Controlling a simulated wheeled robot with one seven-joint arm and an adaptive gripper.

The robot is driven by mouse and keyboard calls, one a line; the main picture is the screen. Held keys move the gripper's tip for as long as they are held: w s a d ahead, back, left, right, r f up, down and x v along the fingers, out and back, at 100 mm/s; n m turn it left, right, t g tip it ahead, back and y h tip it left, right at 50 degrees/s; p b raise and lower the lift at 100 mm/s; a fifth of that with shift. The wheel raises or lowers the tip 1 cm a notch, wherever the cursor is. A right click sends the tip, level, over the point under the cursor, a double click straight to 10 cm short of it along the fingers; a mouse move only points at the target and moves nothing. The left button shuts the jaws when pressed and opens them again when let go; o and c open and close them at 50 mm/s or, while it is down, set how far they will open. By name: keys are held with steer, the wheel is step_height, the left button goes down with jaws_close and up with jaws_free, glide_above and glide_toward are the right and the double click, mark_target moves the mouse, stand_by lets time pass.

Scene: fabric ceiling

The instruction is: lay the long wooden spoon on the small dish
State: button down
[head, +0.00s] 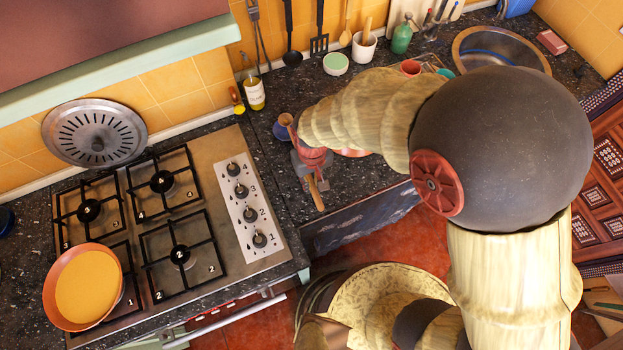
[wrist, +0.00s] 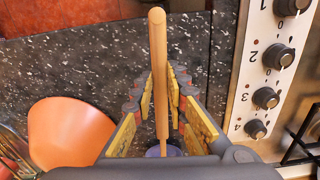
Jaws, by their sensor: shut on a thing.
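My gripper (head: 312,165) is above the dark counter, right of the stove. In the wrist view my gripper (wrist: 160,78) has its fingers closed on the long wooden spoon (wrist: 158,45). The spoon's handle sticks out beyond the fingers; its other end runs back between them. In the head view the spoon (head: 316,193) shows partly, below the fingers. An orange dish (wrist: 70,132) lies beside the gripper, left in the wrist view, apart from the spoon. In the head view, my arm mostly hides this dish (head: 352,153).
A small blue-purple container (head: 281,130) stands close behind the gripper. The stove (head: 200,205) with its knobs is at left, bearing an orange pan (head: 88,287). The counter's front edge is near the spoon.

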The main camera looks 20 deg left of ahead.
steer(key=shift+f, duration=0.25)
steer(key=c, duration=1.7)
jaws_free()
step_height(320, 180, up, 12)
steer(key=shift+d, duration=0.1)
